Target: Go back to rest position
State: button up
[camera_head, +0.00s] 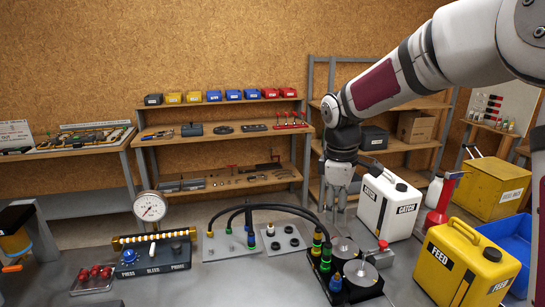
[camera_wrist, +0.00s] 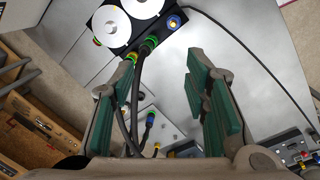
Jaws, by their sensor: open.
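My gripper (camera_head: 338,203) hangs from my arm, pointing down above the table, just left of the white CATCH canister (camera_head: 387,204). The wrist view shows my gripper (camera_wrist: 165,95) open, its two green-padded fingers apart with nothing held between them. Below it stands a black block (camera_head: 350,285) with two round silver discs and coloured hose fittings. The same block (camera_wrist: 118,48) shows at the top of the wrist view. Black hoses (camera_head: 270,207) run from it to a grey plate (camera_head: 225,247) with fittings on the left.
A pressure gauge (camera_head: 150,207) stands over a control box with PRESS and BLEED labels. A yellow FEED canister (camera_head: 465,267), a red bottle (camera_head: 440,205) and a blue bin (camera_head: 512,240) stand at the right. A tray of red parts (camera_head: 95,277) lies front left. Shelves line the back wall.

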jog(key=s+r+m+t, duration=0.3)
jog(key=s+r+m, duration=0.45)
jog(key=s, duration=0.85)
jog(key=s+r+m+t+y, duration=0.1)
jog(key=s+m, duration=0.3)
jog(key=s, duration=0.7)
jog(key=shift+s+d+r+t, duration=0.2)
jog(key=shift+s+r+t, duration=0.05)
jog(key=shift+s+t, duration=0.15)
